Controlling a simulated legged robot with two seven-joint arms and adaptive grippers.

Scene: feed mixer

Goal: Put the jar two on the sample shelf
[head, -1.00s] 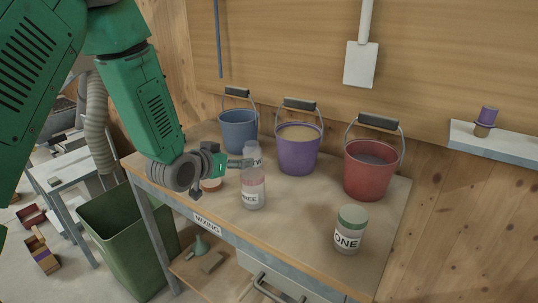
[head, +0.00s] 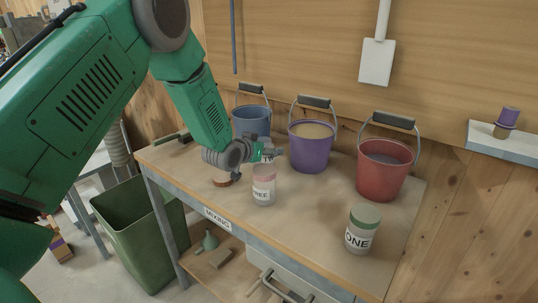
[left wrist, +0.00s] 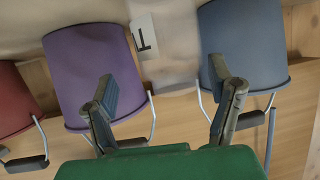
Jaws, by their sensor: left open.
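A clear jar with a white label, only partly readable, is probably jar two (head: 268,158). It stands behind the jar marked THREE (head: 264,188) and is partly hidden by it and my gripper. In the left wrist view its label (left wrist: 145,33) shows a "T" between the purple and blue buckets. My left gripper (head: 274,153) is open at the jar's upper part in the head view. In the left wrist view its fingers (left wrist: 165,100) are apart with nothing gripped between them. A pale shelf, likely the sample shelf (head: 490,139), is on the wall at right.
Blue (head: 252,120), purple (head: 310,150) and red (head: 383,178) buckets line the back of the bench. Jar ONE (head: 362,230) stands front right.

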